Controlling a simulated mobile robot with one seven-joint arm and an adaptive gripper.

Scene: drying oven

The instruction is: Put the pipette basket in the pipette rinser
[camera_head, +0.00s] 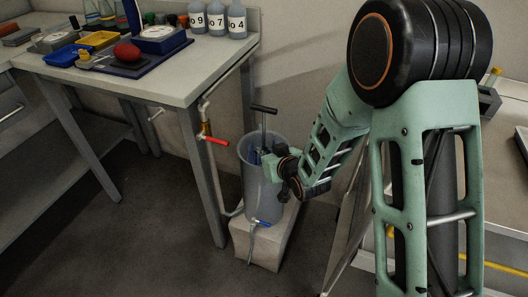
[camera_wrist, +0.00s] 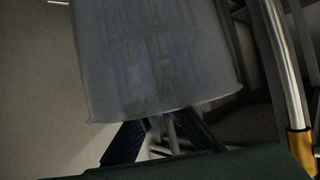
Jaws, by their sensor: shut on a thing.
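The pipette rinser (camera_head: 262,195) is a tall, grey, translucent cylinder standing on a pale block. It also fills the upper middle of the wrist view (camera_wrist: 110,75). The pipette basket shows through its wall as a blurred blue shape (camera_wrist: 160,70), and its upright rod with a dark T-shaped handle (camera_head: 264,109) rises above the rim. My gripper (camera_wrist: 165,140) is shut on the basket's rod just beyond the rinser's rim. In the head view my gripper reaches in from the right at the rim. The basket's base is too blurred to place exactly.
The pale block (camera_head: 262,243) holds the rinser, with a blue-handled tap low on its front. A bench (camera_head: 170,80) with bottles, trays and a red bulb stands left. A red-handled valve (camera_head: 216,141) sticks out near the rinser. Open floor lies front left.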

